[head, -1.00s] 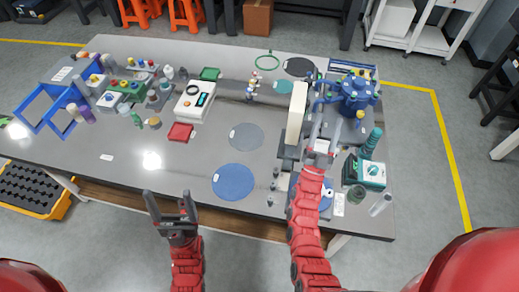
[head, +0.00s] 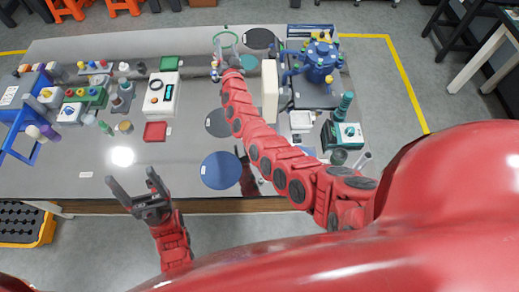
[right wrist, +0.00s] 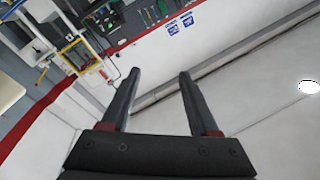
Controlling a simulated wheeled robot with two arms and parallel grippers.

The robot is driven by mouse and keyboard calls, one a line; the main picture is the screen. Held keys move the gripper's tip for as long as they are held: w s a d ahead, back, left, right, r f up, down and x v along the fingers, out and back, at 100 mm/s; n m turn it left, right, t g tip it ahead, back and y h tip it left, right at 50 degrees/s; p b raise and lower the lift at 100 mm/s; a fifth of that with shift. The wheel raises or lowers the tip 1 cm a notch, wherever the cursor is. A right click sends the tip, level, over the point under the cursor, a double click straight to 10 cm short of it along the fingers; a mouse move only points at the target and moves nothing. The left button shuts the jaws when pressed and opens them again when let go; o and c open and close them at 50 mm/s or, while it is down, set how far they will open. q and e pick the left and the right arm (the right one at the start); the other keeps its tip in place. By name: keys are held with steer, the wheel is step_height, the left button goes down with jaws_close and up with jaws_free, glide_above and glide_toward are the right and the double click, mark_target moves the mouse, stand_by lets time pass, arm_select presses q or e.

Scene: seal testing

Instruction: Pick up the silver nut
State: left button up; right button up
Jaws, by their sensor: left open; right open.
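I cannot make out a silver nut in either view now. The spot just right of the large blue disc (head: 221,170), where small metallic parts stood, is mostly covered by my right arm and a dark shape. My right arm reaches across the table toward its far edge; its gripper shows in the right wrist view (right wrist: 158,74) with two dark fingers apart and nothing between them, facing a wall. My left gripper (head: 131,178) is open and empty in front of the table's near edge.
A tall cream panel (head: 270,92) stands right of my right arm, near a blue pump-like device (head: 318,64) and a teal-and-white instrument (head: 346,135). A white meter (head: 161,95) and a red block (head: 155,131) stand left. The table's front left is mostly clear.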

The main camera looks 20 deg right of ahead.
steer(key=w+a+f+n+g+y, duration=0.2)
steer(key=a+n+g+y, duration=0.45)
steer(key=a, duration=0.75)
steer(key=s+f+n+g, duration=0.3)
steer(key=s+f+g, duration=0.2)
steer(key=s, duration=0.3)
steer(key=s+d+f+g+h, duration=0.2)
steer(key=s+d+f+g, duration=0.15)
steer(key=s+d, duration=0.55)
steer(key=s+d+f+g+h, duration=0.2)
steer(key=s+d+f+g, duration=0.15)
steer(key=s+d, duration=0.6)
steer(key=shift+n+h, duration=0.25)
steer(key=shift+n, duration=0.2)
step_height(320, 180, down, 10)
steer(key=b, duration=0.5)
steer(key=shift+d+f, duration=0.1)
steer(key=shift+f, duration=0.9)
steer(key=f, duration=0.1)
steer(key=a+f, duration=0.1)
steer(key=f, duration=0.1)
steer(key=shift+f+p, duration=0.2)
steer(key=shift+p, duration=0.2)
steer(key=shift+d+f, duration=0.2)
steer(key=shift+f, duration=0.65)
